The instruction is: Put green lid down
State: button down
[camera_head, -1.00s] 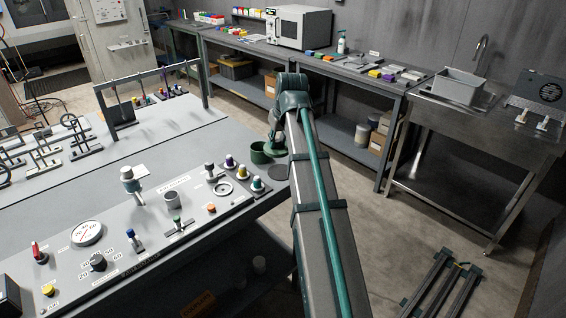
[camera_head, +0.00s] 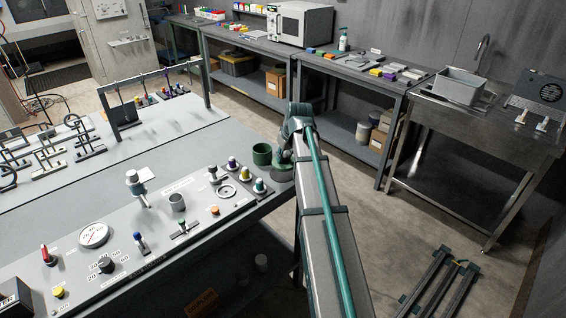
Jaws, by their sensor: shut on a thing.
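The green pot (camera_head: 262,154) stands upright and open on the right edge of the grey workbench. My gripper (camera_head: 284,165) is low beside the pot, to its right, pointing down at the bench edge. It is shut on the green lid (camera_head: 281,176), which is at or just above the dark round spot there. The lid shows only as a small dark green shape; my wrist and arm hide part of it. I cannot tell whether the lid touches the bench. The fingertips are too small to make out.
A control panel (camera_head: 165,215) with knobs, a dial and colored caps runs along the bench front, left of my gripper. A rack frame (camera_head: 150,95) stands farther back. The bench between pot and rack is clear. A long side table (camera_head: 350,75) and steel sink (camera_head: 455,100) line the wall.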

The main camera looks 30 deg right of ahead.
aim_at(289, 164)
jog(key=shift+w+d+f+p, duration=0.2)
jog(key=shift+w+f, duration=0.45)
jog(key=shift+f, duration=0.1)
jog(key=shift+w+d+f+p, duration=0.15)
jog(key=shift+w+f, duration=0.45)
jog(key=shift+f, duration=0.1)
jog(key=shift+w+f+p, duration=0.15)
jog(key=shift+f+p, duration=0.25)
jog(key=shift+f, duration=1.4)
jog(key=shift+f, duration=0.1)
jog(key=c, duration=1)
grip_release()
jog(key=b+v, duration=0.2)
jog(key=v, duration=1)
jog(key=shift+b, duration=0.3)
